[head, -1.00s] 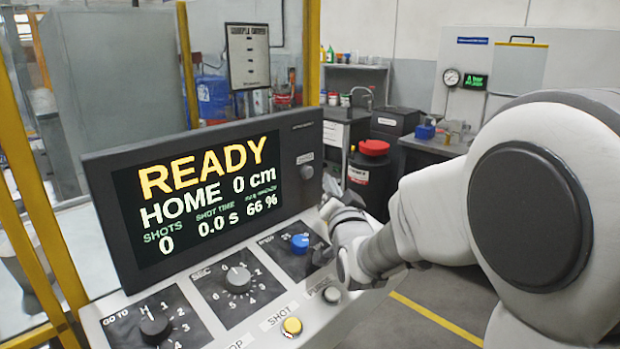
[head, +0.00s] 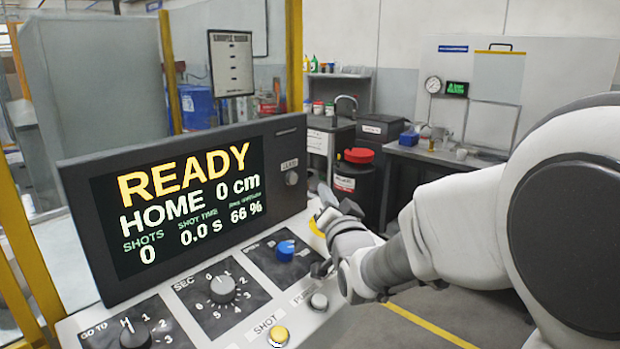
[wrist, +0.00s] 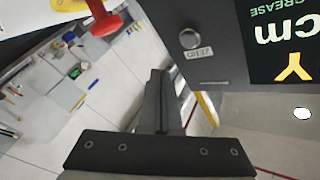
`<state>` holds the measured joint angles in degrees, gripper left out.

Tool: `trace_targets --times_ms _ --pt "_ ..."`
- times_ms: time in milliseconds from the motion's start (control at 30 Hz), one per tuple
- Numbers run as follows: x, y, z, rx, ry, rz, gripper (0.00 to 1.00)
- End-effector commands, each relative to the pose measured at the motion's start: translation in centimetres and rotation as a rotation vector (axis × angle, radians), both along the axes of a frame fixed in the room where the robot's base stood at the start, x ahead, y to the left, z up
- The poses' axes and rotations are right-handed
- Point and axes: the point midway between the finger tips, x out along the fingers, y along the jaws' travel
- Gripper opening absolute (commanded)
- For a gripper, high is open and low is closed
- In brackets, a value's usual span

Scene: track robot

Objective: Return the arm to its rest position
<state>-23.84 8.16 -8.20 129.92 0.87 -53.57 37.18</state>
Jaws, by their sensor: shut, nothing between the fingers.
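My arm reaches in from the right in the head view, with my gripper (head: 324,212) over the right end of a sloping control console (head: 235,340). The jaws are small and partly hidden there. In the wrist view, the dark fingers (wrist: 160,75) are together with nothing between them. The console's screen (head: 185,205) reads READY, HOME 0 cm, SHOTS 0, 0.0 s and 66 %. A blue knob (head: 285,250) is left of my gripper, and a white button (head: 319,301) is below it. A yellow button (head: 278,335) is nearer the front.
A yellow part (head: 317,228) shows just beside my gripper. In the wrist view, a red part (wrist: 105,22) is left of the fingers and the screen housing (wrist: 200,55) is right. A red-lidded black drum (head: 354,183) and a workbench (head: 440,155) stand behind. Yellow posts (head: 294,60) frame the left.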

Motion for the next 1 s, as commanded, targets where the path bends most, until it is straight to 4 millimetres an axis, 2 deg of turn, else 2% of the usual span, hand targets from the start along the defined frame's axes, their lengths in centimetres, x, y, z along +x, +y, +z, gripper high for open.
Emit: trace_targets --times_ms 133,233,467,667,800,1000 --pt "-0.8 -1.6 1.3 -0.052 0.065 -0.024 0.00" --pt "-2.1 -3.5 2.1 -0.120 0.153 -0.047 0.00" --pt "-7.4 -7.8 2.9 -0.305 0.389 -0.066 0.00" --pt "-14.0 -10.9 3.1 -0.461 0.597 -0.047 0.00" --pt "-19.4 -12.8 3.1 -0.564 0.743 -0.015 0.00" --pt "-26.9 -14.5 2.8 -0.679 0.927 0.044 0.00"
